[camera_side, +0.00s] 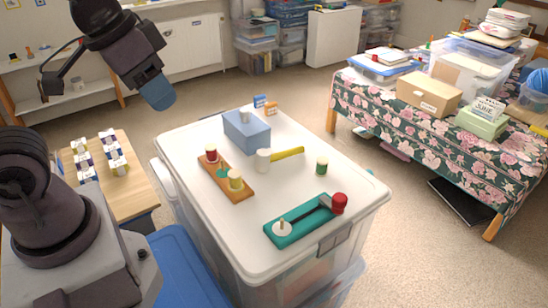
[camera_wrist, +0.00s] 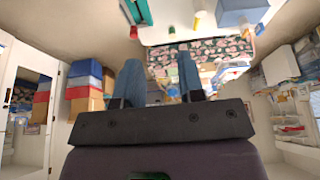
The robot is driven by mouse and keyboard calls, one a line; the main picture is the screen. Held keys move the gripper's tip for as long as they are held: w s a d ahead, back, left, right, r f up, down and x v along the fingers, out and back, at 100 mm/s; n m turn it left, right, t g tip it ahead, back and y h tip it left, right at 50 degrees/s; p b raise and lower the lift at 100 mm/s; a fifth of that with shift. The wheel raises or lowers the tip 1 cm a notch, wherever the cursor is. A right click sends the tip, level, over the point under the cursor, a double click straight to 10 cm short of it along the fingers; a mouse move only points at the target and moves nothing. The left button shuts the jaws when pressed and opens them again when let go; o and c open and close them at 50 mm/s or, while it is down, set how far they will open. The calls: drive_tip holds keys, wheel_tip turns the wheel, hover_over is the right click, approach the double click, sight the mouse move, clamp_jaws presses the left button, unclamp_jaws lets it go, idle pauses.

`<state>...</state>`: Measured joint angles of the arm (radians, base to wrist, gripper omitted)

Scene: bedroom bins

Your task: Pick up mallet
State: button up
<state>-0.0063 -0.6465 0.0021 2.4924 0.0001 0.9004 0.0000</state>
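A white cylindrical head (camera_side: 264,161) with a yellow bar (camera_side: 288,153) reaching out to its right looks like the mallet. It is on the white lid (camera_side: 200,141) of a clear bin, in front of the blue box. My gripper (camera_side: 160,104) hangs high above the far left side of the lid, well away from the mallet. In the wrist view its two blue fingers (camera_wrist: 160,70) stand apart with nothing between them. I cannot pick out the mallet for certain in the wrist view.
A blue box (camera_side: 246,131), an orange board (camera_side: 226,180) with pegs, a green cylinder (camera_side: 321,166) and a teal board (camera_side: 300,220) with a red knob (camera_side: 339,203) share the lid. A wooden stool (camera_side: 136,200) with small containers stands left. A floral-covered table (camera_side: 420,135) stands right.

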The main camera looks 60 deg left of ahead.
drive_tip(key=w+a+f+g, duration=0.2)
drive_tip(key=w+f, duration=0.2)
drive_tip(key=w, duration=0.3)
drive_tip(key=w+a+f+g, duration=0.1)
drive_tip(key=w+f+g, duration=0.15)
drive_tip(key=w, duration=0.55)
drive_tip(key=y, duration=0.2)
approach(284, 152)
drive_tip(key=f, duration=0.3)
drive_tip(key=a+f, duration=0.1)
drive_tip(key=f, duration=0.6)
drive_tip(key=shift+a, duration=0.35)
clamp_jaws()
